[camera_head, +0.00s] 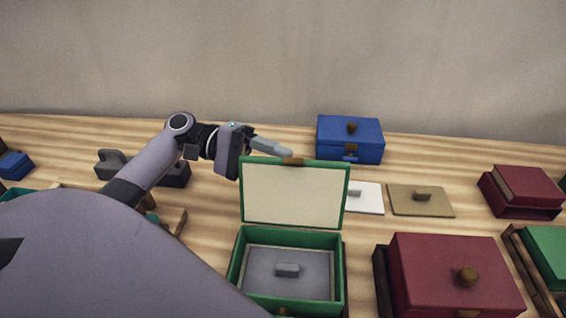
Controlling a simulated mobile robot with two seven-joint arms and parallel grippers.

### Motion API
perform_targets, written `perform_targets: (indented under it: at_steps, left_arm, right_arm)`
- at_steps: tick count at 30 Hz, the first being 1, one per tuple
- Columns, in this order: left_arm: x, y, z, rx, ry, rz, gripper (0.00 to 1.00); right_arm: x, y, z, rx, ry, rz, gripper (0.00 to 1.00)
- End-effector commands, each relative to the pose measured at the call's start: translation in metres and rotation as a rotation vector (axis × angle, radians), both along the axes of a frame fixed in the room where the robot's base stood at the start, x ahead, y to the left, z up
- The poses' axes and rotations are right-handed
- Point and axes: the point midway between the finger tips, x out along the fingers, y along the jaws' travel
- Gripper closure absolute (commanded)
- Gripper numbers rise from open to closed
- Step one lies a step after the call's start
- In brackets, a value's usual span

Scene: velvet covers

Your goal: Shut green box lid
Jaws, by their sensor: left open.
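The green box (236,275) stands open at the front middle of the table. Its lid (293,195) is raised upright at the back, with the cream inner face toward me and a brown clasp (292,161) on its top edge. A grey piece with a small handle (287,270) lies inside the box. My left gripper (286,152) reaches in from the left and is just above and behind the lid's top edge; it is open, partly hidden by the lid. I cannot tell whether it touches the lid. My right gripper is not in view.
A closed blue box (350,138) stands behind. A white panel (365,197) and a tan panel (420,200) lie flat to the right. Dark red boxes (450,270) (521,190) stand further right. Dark grey objects (112,162) lie at left, near my arm.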

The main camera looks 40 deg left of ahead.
Motion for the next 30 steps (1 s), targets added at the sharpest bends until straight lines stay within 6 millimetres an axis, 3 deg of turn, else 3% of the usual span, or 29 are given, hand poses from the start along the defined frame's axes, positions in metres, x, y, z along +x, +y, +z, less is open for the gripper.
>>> perform_targets:
  at_steps: [6,13,14,18,19,30]
  left_arm:
    - [0.005,-0.016,-0.002,0.0,0.0,0.001,0.47]
    - [0.005,-0.017,-0.002,0.001,0.0,0.002,0.47]
    - [0.005,-0.017,-0.002,0.001,0.0,0.002,0.51]
    - [0.005,-0.017,-0.002,0.002,0.0,0.002,0.96]
    - [0.005,-0.017,-0.002,0.002,0.0,0.002,1.0]
    - [0.002,-0.018,0.001,0.024,-0.034,0.003,1.0]
  right_arm:
    - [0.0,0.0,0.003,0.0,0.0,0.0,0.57]
    - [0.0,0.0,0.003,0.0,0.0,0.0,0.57]
    - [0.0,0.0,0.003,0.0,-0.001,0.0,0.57]
    - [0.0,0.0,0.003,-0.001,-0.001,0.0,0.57]
    - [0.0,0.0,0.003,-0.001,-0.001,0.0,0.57]
    - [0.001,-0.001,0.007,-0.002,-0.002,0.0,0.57]
